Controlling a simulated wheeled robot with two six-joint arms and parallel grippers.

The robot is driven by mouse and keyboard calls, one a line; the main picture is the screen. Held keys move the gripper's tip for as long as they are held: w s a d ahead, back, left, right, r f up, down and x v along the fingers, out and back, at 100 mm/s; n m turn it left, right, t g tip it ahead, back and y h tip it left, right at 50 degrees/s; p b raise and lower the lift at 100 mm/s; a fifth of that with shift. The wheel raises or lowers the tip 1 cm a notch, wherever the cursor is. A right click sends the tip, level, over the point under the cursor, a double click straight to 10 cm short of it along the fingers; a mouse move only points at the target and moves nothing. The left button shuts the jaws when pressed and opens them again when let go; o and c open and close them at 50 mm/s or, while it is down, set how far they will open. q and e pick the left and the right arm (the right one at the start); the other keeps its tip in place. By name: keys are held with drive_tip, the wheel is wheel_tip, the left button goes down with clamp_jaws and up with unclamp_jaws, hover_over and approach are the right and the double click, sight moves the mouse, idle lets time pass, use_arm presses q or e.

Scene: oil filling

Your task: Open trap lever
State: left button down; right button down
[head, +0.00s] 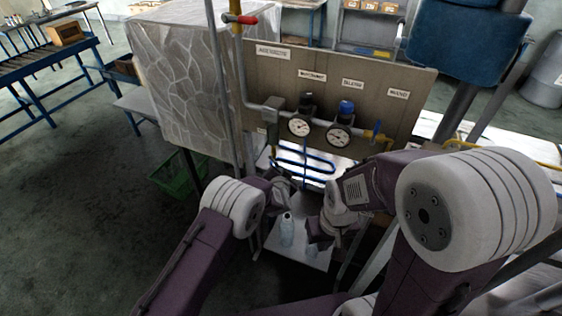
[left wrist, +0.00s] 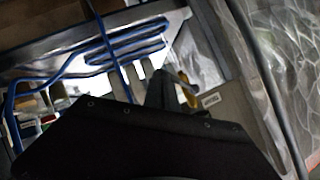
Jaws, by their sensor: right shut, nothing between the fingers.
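A panel (head: 270,75) with labels, pipes and gauges stands ahead of me. I cannot tell which part is the trap lever. A yellow handle or valve part (left wrist: 187,92) shows beside a small label (left wrist: 210,99) in the left wrist view. A valve with a red handle (head: 240,19) sits on the upright pipe, and a yellow valve with a blue handle (head: 376,132) sits at the panel's right. My left gripper (head: 285,188) is below the panel's lower left; its fingers are too unclear to judge. My right gripper (head: 318,232) is shut and empty, lower and to the right.
Clear bottles stand on a small light table (head: 270,246) below my grippers. Blue tubing (head: 305,160) runs under the panel and shows large in the left wrist view. A wrapped block (head: 190,85) and a green crate (head: 176,176) are at the left.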

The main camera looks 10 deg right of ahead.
use_arm(q)
drive_tip(key=shift+w+a+f+b, duration=0.25)
drive_tip(key=shift+f+b, duration=0.1)
drive_tip(key=shift+f, duration=0.1)
drive_tip(key=shift+w+a+f+b, duration=0.2)
drive_tip(key=shift+w+f+b, duration=0.1)
drive_tip(key=shift+f, duration=0.15)
drive_tip(key=shift+r+p, duration=0.65)
drive_tip(key=shift+r, duration=0.1)
